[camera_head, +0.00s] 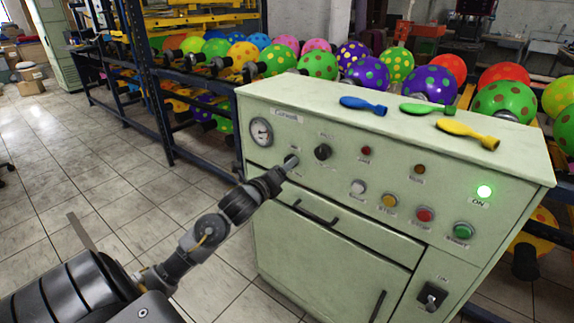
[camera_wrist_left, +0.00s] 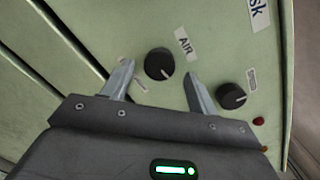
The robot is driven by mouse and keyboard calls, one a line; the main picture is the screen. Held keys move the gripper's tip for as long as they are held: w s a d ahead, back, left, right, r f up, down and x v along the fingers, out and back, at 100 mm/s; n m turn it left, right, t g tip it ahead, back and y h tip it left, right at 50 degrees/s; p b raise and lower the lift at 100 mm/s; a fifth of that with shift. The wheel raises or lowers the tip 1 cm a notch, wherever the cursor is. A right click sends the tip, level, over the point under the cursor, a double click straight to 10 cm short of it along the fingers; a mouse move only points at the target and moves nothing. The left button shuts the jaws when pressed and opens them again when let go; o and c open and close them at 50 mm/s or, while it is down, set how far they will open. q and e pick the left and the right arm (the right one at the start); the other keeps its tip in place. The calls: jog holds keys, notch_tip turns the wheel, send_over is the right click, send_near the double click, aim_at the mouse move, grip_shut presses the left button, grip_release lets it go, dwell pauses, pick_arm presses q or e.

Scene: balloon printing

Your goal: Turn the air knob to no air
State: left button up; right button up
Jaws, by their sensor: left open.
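The air knob (camera_wrist_left: 159,63) is a round black dial next to the "AIR" label on the pale green control panel, with a white pointer mark on its face. In the head view the air knob (camera_head: 291,158) is partly hidden by my left gripper (camera_head: 287,166). In the wrist view my left gripper (camera_wrist_left: 160,70) is open, with one finger on each side of the knob. Gaps show between the knob and both fingers; I cannot tell the depth between them. My right gripper is not in view.
A second black knob (camera_head: 323,152) sits right of the air knob. A pressure gauge (camera_head: 261,132), colored buttons (camera_head: 424,215) and a lit green lamp (camera_head: 484,191) are on the panel. Blue (camera_head: 363,105), green (camera_head: 428,109) and yellow (camera_head: 468,134) flat balloons lie on top.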

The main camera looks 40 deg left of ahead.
pick_arm(q)
jog(key=shift+w+a, duration=0.1)
jog(key=shift+w, duration=1)
jog(key=c, duration=1)
